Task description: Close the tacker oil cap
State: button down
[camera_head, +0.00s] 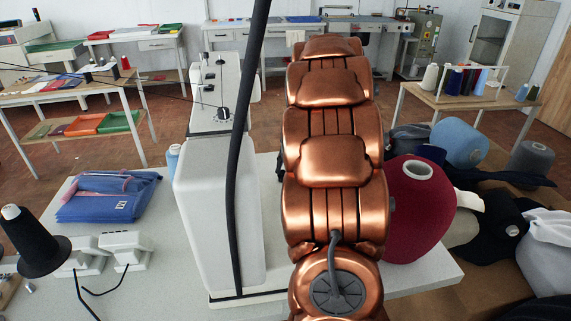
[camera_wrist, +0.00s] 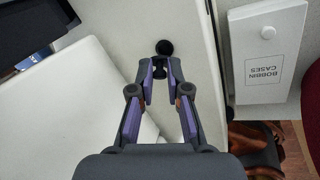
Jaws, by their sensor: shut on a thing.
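The white tacker (camera_head: 215,215) stands on the table, left of my copper-coloured arm. In the wrist view its pale casing (camera_wrist: 190,35) lies below my gripper (camera_wrist: 160,72). The gripper's purple-padded fingers are closed around a small dark piece, which looks like the oil cap (camera_wrist: 160,73). The fingers hide most of this piece. A round black part (camera_wrist: 164,46) shows on the casing just past the fingertips. I cannot tell whether it joins the held piece or whether the cap is seated. My gripper is hidden in the head view.
A white box marked "BOBBIN CASES" (camera_wrist: 265,50) is beside the casing, right of my gripper. A dark red thread cone (camera_head: 418,210) stands close to my arm's right side. Folded blue cloth (camera_head: 108,197) and a black thread cone (camera_head: 32,245) are at the left.

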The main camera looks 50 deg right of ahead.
aim_at(281, 180)
jog(key=shift+r+p, duration=0.1)
jog(key=shift+p, duration=0.25)
jog(key=p, duration=0.1)
jog(key=g+y+p, duration=0.1)
jog(key=shift+w+d+p, duration=0.25)
jog(key=shift+p, duration=0.15)
jog(key=g+y+p, duration=0.1)
jog(key=p, duration=0.2)
jog(key=w+f+g+y+p, duration=0.1)
jog(key=p, duration=0.2)
jog(key=shift+d+m+g, duration=0.3)
jog(key=shift+g, duration=0.1)
jog(key=shift+p, duration=0.35)
jog(key=shift+w+d+f+g+y+p, duration=0.15)
jog(key=shift+g+y+p, duration=0.25)
jog(key=shift+p, duration=0.65)
jog(key=p, duration=0.2)
jog(key=g+p, duration=0.1)
jog(key=p, duration=0.2)
jog(key=shift+w+f+m+y, duration=0.2)
jog(key=shift+m+y, duration=0.1)
jog(key=shift+y, duration=0.1)
jog(key=shift+d+f+g+y+p, duration=0.1)
jog(key=shift+f+g+y+p, duration=0.2)
jog(key=shift+p, duration=0.95)
